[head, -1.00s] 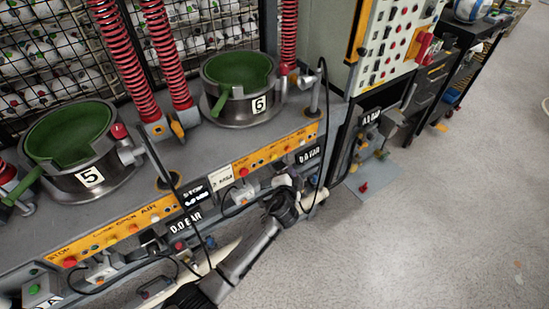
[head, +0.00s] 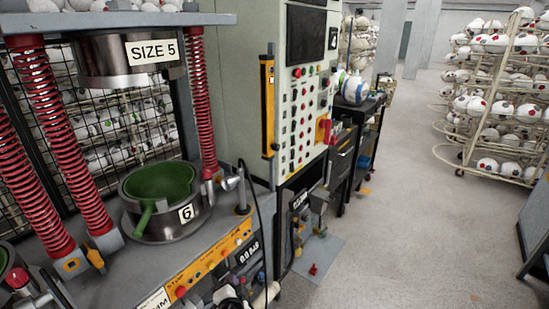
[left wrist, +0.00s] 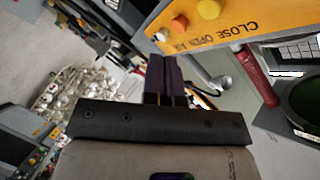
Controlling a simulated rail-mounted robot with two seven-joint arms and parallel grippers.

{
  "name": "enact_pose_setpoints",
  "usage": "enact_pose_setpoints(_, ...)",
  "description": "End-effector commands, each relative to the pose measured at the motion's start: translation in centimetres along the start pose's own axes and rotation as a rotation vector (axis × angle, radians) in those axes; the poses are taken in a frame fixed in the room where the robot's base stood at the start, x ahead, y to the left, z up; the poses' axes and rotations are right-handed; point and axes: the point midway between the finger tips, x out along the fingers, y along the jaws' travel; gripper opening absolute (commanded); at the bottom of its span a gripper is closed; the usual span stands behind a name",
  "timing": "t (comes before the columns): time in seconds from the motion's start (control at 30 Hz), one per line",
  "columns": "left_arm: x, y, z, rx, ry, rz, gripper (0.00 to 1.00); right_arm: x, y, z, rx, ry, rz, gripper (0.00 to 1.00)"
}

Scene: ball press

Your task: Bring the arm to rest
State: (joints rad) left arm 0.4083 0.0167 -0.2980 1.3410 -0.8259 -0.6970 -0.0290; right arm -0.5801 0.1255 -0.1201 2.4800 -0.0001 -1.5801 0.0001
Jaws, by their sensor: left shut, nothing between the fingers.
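My left gripper (left wrist: 167,78) shows in the left wrist view with its two dark fingers together and nothing between them. It is in front of the press's orange button strip (left wrist: 235,25), which carries the words "CLOSE OPEN"; I cannot tell whether it touches anything. In the head view, only a small, unclear part of the arm shows at the bottom edge, below the button strip (head: 215,262). My right gripper is in neither view.
The press holds a green mould bowl (head: 160,185) marked 6, under an upper mould (head: 125,65) marked SIZE 5, between red springs (head: 43,135). A control cabinet (head: 300,95) stands behind. Ball racks (head: 500,90) stand far right. The floor (head: 410,220) is open.

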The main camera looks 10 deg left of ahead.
Motion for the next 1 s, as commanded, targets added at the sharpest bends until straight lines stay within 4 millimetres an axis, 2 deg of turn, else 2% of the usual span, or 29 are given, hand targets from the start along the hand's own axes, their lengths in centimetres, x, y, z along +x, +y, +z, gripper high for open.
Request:
enact_pose_setpoints(0.2,-0.7,0.2,2.2,-0.095,-0.180,0.059,0.00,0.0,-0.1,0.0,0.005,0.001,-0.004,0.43)
enact_pose_setpoints(0.27,-1.5,-0.6,1.9,-0.161,-0.220,0.082,0.00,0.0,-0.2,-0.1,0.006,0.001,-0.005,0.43)
enact_pose_setpoints(0.47,-5.6,-5.0,-0.5,-0.410,-0.278,0.183,0.00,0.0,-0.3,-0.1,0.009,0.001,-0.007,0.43)
enact_pose_setpoints(0.57,-8.9,-6.8,-1.0,-0.518,-0.280,0.260,0.00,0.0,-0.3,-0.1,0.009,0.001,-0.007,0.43)
enact_pose_setpoints(0.67,-13.3,-6.8,0.3,-0.599,-0.290,0.364,0.00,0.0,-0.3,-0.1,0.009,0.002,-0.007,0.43)
enact_pose_setpoints(0.8,-20.6,-5.4,4.1,-0.663,-0.307,0.508,0.00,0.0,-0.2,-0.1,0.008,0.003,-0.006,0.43)
enact_pose_setpoints(0.9,-25.1,-4.2,6.9,-0.682,-0.319,0.570,0.00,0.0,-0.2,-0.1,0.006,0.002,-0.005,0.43)
enact_pose_setpoints(1.0,-28.8,-2.8,10.1,-0.680,-0.365,0.604,0.00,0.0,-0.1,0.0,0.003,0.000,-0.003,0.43)
